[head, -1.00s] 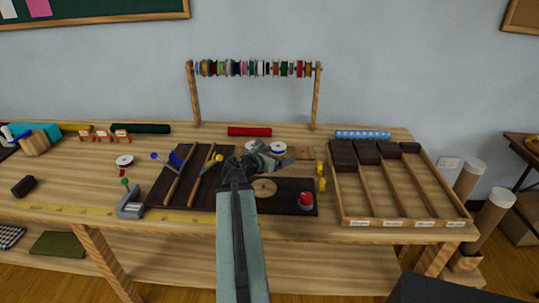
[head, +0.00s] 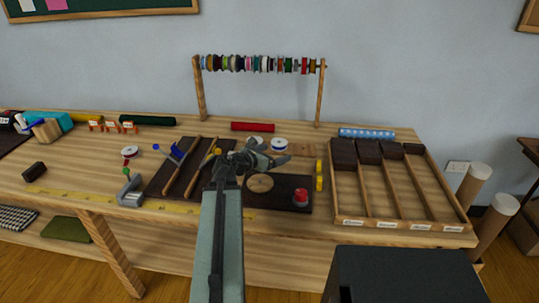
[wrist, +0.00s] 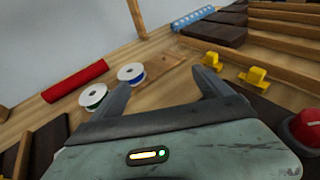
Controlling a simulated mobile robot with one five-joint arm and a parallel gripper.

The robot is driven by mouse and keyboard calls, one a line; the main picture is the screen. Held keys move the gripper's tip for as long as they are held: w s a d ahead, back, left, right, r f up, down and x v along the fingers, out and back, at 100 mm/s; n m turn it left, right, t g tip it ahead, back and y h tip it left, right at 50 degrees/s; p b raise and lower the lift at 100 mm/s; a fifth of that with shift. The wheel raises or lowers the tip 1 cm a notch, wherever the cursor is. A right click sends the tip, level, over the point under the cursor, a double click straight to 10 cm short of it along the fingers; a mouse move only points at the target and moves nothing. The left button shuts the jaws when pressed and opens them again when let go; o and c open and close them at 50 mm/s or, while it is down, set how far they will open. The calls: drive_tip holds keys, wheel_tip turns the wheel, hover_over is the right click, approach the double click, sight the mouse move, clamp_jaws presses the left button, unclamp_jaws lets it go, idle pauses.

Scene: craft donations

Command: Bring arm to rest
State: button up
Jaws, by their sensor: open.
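My gripper (head: 268,153) is above the middle of the wooden workbench (head: 95,165), near the dark mat (head: 290,183). Its jaws are open and nothing is between them. In the wrist view my gripper (wrist: 165,90) shows two spread fingers. Two white-rimmed spools (wrist: 131,73) lie beyond the left finger, and yellow pieces (wrist: 253,78) lie beyond the right one. My arm reaches up from the bottom of the head view and hides part of the bench.
A divided wooden tray (head: 400,222) stands at the right of the bench. A rack of spools (head: 260,64) rises at the back. A red button (head: 300,195) sits on the mat's right. A grey clamp (head: 130,193) is at the front edge. A red roll (head: 252,127) lies behind.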

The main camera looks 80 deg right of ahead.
drive_tip(key=shift+s, duration=0.3)
